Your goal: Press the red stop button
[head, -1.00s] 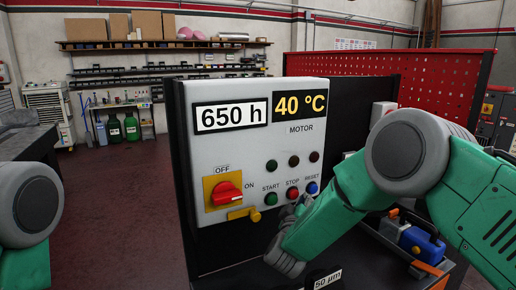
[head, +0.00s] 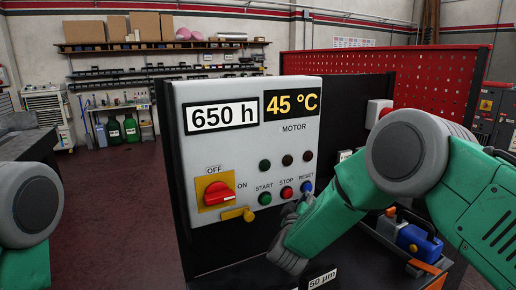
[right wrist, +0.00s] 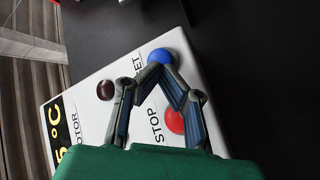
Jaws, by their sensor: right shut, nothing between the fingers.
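The red stop button (head: 286,192) sits on the white control panel (head: 240,150), between the green START button (head: 265,198) and the blue RESET button (head: 307,186). In the right wrist view the red button (right wrist: 174,121) shows partly behind one finger. My right gripper (right wrist: 160,71) is shut and empty, its tips together over the lower edge of the blue button (right wrist: 160,56). Whether the tips touch the panel cannot be told. In the head view the right gripper (head: 301,204) is small and partly hidden by my arm. My left gripper is out of view.
A red rotary switch (head: 217,193) on a yellow plate is at the panel's lower left. Dark round lamps (head: 287,160) sit above the buttons. A display (head: 292,106) reads 45 °C. A blue-and-yellow device (head: 418,243) stands at right. A red perforated board (head: 400,80) is behind.

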